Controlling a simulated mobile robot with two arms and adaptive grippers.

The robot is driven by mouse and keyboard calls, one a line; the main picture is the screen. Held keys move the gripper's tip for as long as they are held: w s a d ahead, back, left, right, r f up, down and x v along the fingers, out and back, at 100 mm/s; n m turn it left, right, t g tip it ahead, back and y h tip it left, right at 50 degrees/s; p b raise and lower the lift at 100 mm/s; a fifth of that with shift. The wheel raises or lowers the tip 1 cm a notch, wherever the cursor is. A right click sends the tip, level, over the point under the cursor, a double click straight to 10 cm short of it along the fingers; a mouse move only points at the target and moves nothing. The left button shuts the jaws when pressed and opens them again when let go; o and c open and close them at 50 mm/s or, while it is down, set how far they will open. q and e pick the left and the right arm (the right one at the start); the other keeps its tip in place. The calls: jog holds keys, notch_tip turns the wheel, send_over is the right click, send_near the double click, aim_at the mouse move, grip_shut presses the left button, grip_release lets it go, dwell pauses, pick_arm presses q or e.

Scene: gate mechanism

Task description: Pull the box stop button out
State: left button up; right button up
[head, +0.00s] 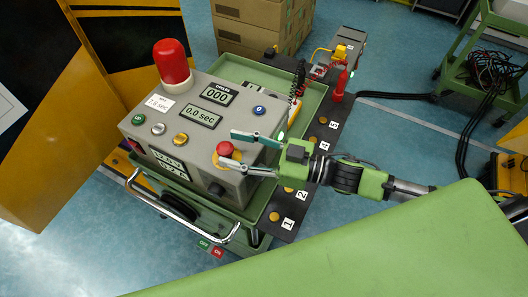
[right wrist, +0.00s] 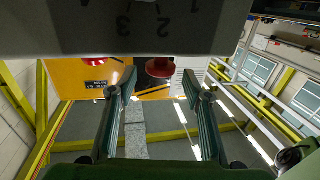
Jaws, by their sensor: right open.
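The grey control box (head: 195,125) stands on a green cart. Its red stop button (head: 226,149) with a yellow collar is at the right end of the top. My right gripper (head: 231,150) comes in from the right, fingers apart, one on each side of the button. I cannot tell whether they touch it. In the right wrist view a red round knob (right wrist: 160,67), probably the stop button, shows between and beyond the open fingers (right wrist: 154,90). My left gripper is not in view.
A red beacon (head: 171,60) rises from the box's back left corner. A chrome handle (head: 180,215) runs along the cart's front. A black numbered plate (head: 310,150) lies right of the box. Cardboard boxes (head: 258,25) stand behind.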

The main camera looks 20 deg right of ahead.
jog(key=v, duration=0.9)
dwell(0.6)
